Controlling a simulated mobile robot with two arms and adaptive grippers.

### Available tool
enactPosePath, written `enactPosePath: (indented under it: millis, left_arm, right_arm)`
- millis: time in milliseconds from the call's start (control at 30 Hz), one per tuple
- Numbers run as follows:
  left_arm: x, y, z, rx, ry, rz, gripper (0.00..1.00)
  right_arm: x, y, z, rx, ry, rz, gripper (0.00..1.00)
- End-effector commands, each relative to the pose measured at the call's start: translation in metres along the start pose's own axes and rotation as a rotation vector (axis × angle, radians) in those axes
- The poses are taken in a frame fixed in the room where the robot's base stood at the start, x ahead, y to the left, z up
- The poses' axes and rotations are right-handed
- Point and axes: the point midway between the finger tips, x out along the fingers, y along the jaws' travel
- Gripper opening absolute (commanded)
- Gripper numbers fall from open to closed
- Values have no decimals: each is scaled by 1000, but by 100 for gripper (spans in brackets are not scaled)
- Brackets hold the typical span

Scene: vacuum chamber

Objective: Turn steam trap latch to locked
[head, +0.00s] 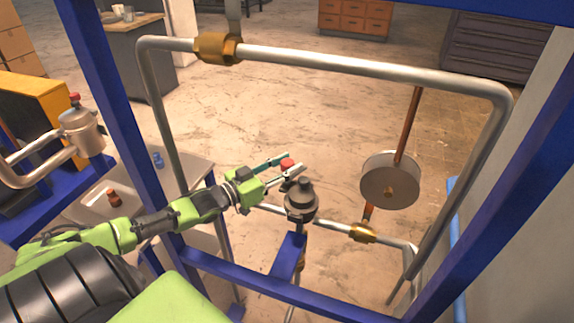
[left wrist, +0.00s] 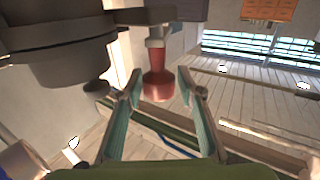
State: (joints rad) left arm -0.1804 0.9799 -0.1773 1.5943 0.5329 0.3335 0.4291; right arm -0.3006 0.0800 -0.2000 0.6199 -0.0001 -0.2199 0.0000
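The steam trap (head: 301,202) is a dark grey, round-topped body on the pipework in the middle of the head view. Its underside fills the upper left of the left wrist view (left wrist: 62,55). The red latch handle (head: 287,164) sticks out beside the trap, and in the wrist view it (left wrist: 157,84) hangs centrally as a red grip with a rounded end. My left gripper (head: 292,163) is open, with teal-padded fingers on either side of the red handle. In the wrist view, gaps show between the handle and both fingertips (left wrist: 158,78). My right gripper is not in view.
A silver pipe loop (head: 370,68) and blue frame beams (head: 112,95) surround the trap. A round grey disc (head: 390,182) on a copper rod stands to the right. A grey vessel with a red knob (head: 80,130) stands at left. Open floor lies beyond.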

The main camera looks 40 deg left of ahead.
Motion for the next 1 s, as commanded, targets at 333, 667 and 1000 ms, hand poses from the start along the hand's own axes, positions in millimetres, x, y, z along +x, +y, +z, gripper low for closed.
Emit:
enactPosePath:
  millis: [333,667,1000]
  left_arm:
    - [-16,0,0,0,0,0,34]
    - [-61,0,1,-1,-2,0,34]
    - [-104,0,1,-2,-2,-1,34]
  right_arm:
    - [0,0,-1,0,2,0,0]
    - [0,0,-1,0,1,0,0]
    - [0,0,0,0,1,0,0]
